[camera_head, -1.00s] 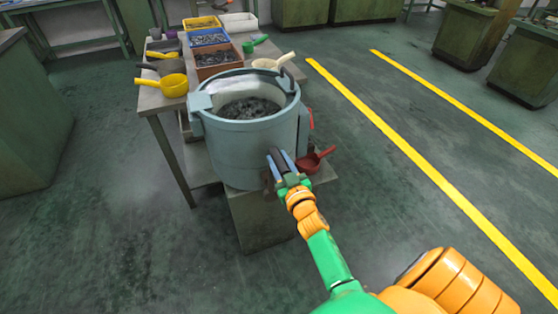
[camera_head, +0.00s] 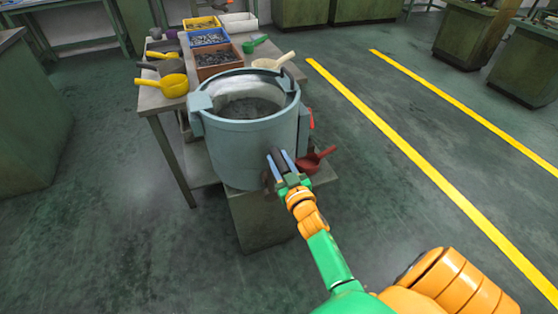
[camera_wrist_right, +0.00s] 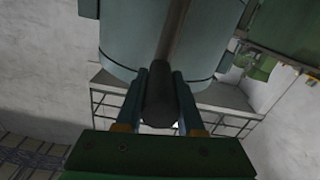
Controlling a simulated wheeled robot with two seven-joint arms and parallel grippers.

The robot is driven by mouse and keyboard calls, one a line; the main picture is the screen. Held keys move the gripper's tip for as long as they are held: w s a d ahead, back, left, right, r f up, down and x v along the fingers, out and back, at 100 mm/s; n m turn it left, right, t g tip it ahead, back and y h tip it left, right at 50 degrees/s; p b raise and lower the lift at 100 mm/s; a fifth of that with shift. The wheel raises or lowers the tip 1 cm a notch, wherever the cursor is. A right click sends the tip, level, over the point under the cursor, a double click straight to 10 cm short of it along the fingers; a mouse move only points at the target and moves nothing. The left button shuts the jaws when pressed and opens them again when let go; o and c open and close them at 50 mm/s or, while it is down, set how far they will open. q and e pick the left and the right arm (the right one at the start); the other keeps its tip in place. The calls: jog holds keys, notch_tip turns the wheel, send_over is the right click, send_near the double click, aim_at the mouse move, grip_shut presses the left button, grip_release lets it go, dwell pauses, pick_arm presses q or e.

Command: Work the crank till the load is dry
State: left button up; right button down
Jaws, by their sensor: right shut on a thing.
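The light blue drum (camera_head: 255,150) stands on a green-grey base in front of the table. A grey load (camera_head: 250,108) lies inside it and looks blurred. My right gripper (camera_head: 277,163) is at the drum's front right side, shut on the dark crank handle. In the right wrist view the crank handle (camera_wrist_right: 159,95) sits between the two fingers (camera_wrist_right: 158,105), and a shaft runs up from it in front of the drum (camera_wrist_right: 120,45). My left gripper is out of view.
A table (camera_head: 160,101) behind the drum holds bins of small parts (camera_head: 214,57), a yellow scoop (camera_head: 173,86), a green scoop (camera_head: 250,46) and a cream scoop (camera_head: 270,63). A red scoop (camera_head: 312,160) lies right of the gripper. Open floor (camera_head: 420,200) lies to the right.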

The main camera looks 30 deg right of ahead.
jog(key=shift+d, duration=0.15)
jog(key=shift+s+d+f+m, duration=0.1)
jog(key=shift+s+d+m, duration=0.1)
jog(key=shift+d+m, duration=0.3)
jog(key=s+d+f+m+b, duration=0.3)
jog(key=d+f+m+b, duration=0.6)
jog(key=d+f+m, duration=0.2)
jog(key=shift+d+b, duration=0.4)
jog(key=shift+d, duration=0.5)
jog(key=shift+f, duration=0.1)
jog(key=c, duration=0.5)
grip_release()
